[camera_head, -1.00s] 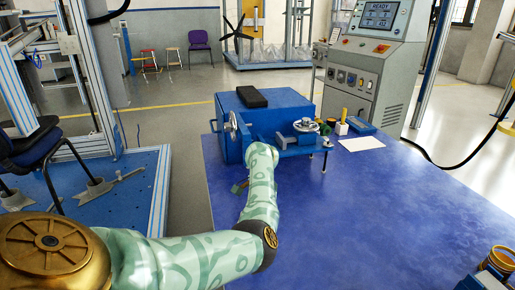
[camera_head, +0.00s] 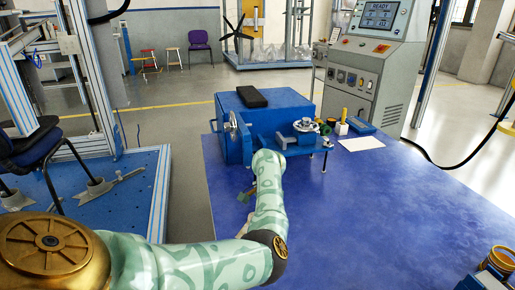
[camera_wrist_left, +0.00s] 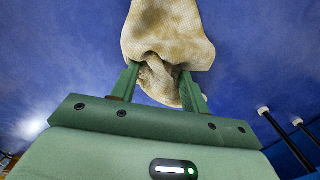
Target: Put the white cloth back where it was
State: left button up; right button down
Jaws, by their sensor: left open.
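The white cloth (camera_wrist_left: 168,30) is off-white with tan stains and looks crumpled. In the left wrist view it lies over the blue surface, ahead of and partly between the fingers of my left gripper (camera_wrist_left: 158,82). The fingers are open, one on each side of the cloth's near bunched end. Whether they touch it I cannot tell. My right gripper is not in view.
A blue machine box (camera_head: 240,125) with a black block (camera_head: 251,97) on top stands at the back of the blue table (camera_head: 390,220). A white flat sheet (camera_head: 361,144) lies right of it. A yellow-rimmed container (camera_head: 498,262) is at front right. The middle is clear.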

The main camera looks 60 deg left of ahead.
pick_arm(q)
jog(key=d+r+p, duration=0.4)
jog(key=r+p, duration=0.1)
jog(key=r, duration=0.5)
jog(key=shift+w+r, duration=0.2)
jog(key=shift+w, duration=0.1)
jog(key=shift+f, duration=0.25)
jog(key=c, duration=0.6)
jog(key=shift+a+f, duration=0.15)
jog(key=shift+a, duration=0.15)
grip_shut()
jog(key=a+f, duration=0.4)
jog(key=shift+w+f, duration=0.1)
jog(key=shift+w, duration=0.25)
jog(key=shift+f, duration=0.45)
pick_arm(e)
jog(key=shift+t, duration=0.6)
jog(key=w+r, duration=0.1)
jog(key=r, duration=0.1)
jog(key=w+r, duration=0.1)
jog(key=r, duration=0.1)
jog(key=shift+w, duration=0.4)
